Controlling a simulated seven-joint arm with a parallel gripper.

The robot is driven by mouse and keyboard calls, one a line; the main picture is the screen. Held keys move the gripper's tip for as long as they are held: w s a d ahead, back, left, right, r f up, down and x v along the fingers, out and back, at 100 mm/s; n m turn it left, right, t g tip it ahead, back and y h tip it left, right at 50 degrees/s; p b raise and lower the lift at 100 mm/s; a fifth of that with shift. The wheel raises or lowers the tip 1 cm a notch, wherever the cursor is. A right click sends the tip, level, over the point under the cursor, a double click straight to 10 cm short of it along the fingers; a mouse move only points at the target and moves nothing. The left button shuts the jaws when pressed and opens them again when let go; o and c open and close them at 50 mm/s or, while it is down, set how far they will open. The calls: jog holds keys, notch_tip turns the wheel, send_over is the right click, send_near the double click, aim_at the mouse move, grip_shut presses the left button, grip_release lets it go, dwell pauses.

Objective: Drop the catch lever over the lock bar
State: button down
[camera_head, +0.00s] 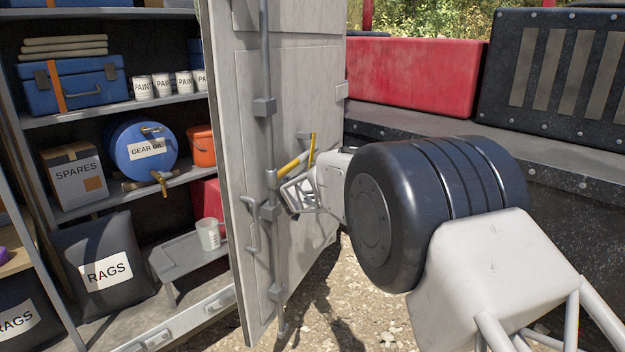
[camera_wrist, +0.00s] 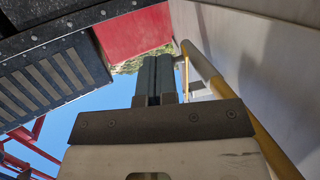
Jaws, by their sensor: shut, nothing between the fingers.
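The open grey cabinet door (camera_head: 243,150) carries a vertical grey rod, which looks like the lock bar (camera_head: 264,65). A yellow lever (camera_head: 293,165), apparently the catch lever, slants up to the right from near the rod, with a thin upright yellow piece at its right end. In the wrist view a yellow bar (camera_wrist: 262,135) runs along the right, close beside my gripper. My gripper (camera_head: 288,190) is just below the yellow lever, in front of the door. Its dark fingers (camera_wrist: 154,82) are together and empty. Contact with the lever cannot be told.
A grey handle (camera_head: 252,225) sticks out low on the door. A red block (camera_head: 412,74) and dark bench stand behind my arm.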

jog(key=s+a+f, duration=0.2)
jog(key=s+f, duration=0.2)
jog(key=s, duration=0.3)
jog(key=shift+s, duration=0.35)
dwell(0.4)
jog(key=s+d+r+g+h, duration=0.2)
jog(key=s+d+r+g, duration=0.1)
jog(key=s+d+r, duration=0.45)
jog(key=s+d+r+g+h, duration=0.1)
jog(key=s+d+r+g, duration=0.3)
jog(key=s+d, duration=0.55)
jog(key=s+d+r+g+y, duration=0.1)
jog(key=s+d+r, duration=0.15)
jog(key=s, duration=0.65)
jog(key=s+d+r+g+y, duration=0.1)
jog(key=s+d+g, duration=0.15)
jog(key=s, duration=0.55)
jog(key=s+f+n+y, duration=0.1)
jog(key=s+f+y, duration=0.1)
jog(key=s, duration=1)
jog(key=s+a+f+n+g+y, duration=0.1)
jog(key=s+n+y, duration=0.1)
jog(key=s, duration=1.1)
jog(key=shift+f+y, duration=0.4)
jog(key=shift+y, duration=0.2)
